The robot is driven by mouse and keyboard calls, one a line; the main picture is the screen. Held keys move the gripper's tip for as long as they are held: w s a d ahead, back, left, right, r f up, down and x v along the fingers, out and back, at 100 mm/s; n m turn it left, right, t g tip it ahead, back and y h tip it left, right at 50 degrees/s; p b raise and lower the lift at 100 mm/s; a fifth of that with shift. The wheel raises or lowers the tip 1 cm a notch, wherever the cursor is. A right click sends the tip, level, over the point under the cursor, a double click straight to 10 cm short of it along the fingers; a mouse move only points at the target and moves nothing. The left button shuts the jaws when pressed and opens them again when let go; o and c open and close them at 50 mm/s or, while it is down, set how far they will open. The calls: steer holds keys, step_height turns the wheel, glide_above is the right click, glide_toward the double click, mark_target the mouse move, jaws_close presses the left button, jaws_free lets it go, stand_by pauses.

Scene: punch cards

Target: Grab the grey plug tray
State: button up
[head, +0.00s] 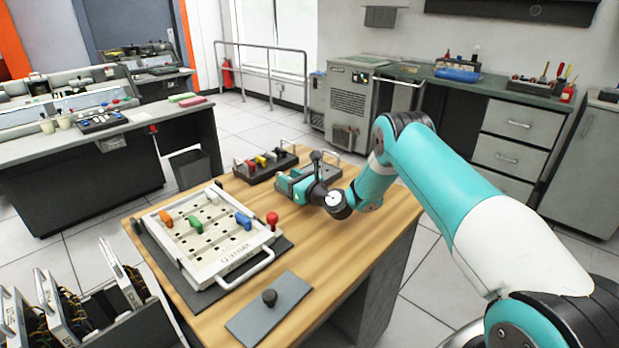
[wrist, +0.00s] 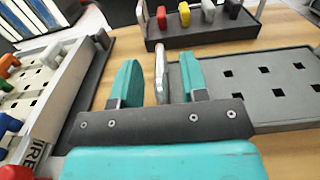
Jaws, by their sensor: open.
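The grey plug tray (wrist: 275,95) lies flat on the wooden table in the right half of the wrist view, with rows of dark square holes. Its near metal handle (wrist: 160,72) stands between the two teal fingers of my gripper (wrist: 160,85). The fingers are open, with visible gaps on both sides of the handle.
A dark rack (head: 264,172) with several coloured plugs stands just beyond. A pale plug board (head: 208,235) on a dark mat is at the left. A flat grey plate (head: 262,318) with a black knob lies at the front. The table's right front is clear.

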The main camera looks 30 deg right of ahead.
steer(key=shift+w+a, duration=0.1)
steer(key=shift+w, duration=0.1)
jaws_close()
steer(key=shift+r, duration=0.1)
stand_by(1.2)
